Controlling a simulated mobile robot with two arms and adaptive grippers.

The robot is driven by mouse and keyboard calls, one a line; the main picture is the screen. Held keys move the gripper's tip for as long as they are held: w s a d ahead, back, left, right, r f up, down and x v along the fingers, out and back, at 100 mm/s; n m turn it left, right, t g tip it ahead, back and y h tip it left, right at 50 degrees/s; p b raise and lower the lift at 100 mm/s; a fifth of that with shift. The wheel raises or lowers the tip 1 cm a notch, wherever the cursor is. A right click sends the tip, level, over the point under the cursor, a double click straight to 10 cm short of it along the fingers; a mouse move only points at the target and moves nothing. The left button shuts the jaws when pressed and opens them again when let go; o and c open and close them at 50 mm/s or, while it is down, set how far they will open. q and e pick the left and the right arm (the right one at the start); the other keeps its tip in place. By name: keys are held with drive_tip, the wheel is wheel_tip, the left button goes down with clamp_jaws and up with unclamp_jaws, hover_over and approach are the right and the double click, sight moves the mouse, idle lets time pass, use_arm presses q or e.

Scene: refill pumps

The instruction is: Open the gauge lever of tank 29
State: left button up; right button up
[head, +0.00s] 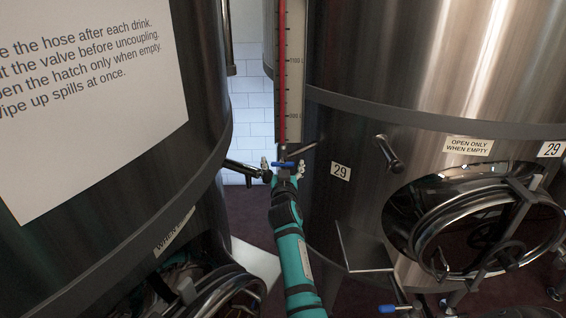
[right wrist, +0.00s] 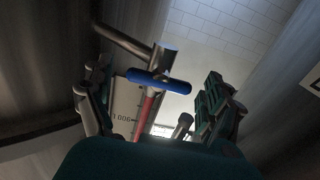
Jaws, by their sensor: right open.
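Tank 29 (head: 400,75) is the large steel tank on the right in the head view, with a white "29" label (head: 340,171). Its level gauge (head: 291,75), a pale scale with a red column, stands on its left side. The blue gauge lever (head: 285,165) is at the gauge's foot, lying crosswise. In the right wrist view the blue lever (right wrist: 160,79) lies crosswise on a metal pipe fitting. My right gripper (head: 283,172) is open at the lever, with its fingers (right wrist: 155,105) apart on either side. Contact cannot be told. My left gripper is not in view.
Another steel tank (head: 200,100) with a paper notice (head: 85,90) stands close on the left. A round hatch with a handwheel (head: 490,235) is on tank 29. Another blue handle (head: 387,309) is low at the front. A narrow gap with white tiles lies between the tanks.

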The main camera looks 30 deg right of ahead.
drive_tip(key=shift+s+a+r, duration=0.15)
drive_tip(key=shift+s+a, duration=0.05)
drive_tip(key=shift+c, duration=0.7)
drive_tip(key=c, duration=0.4)
drive_tip(key=shift+d, duration=0.1)
drive_tip(key=c, duration=0.7)
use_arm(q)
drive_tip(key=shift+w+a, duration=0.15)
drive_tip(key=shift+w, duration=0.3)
use_arm(e)
drive_tip(key=shift+o, duration=0.2)
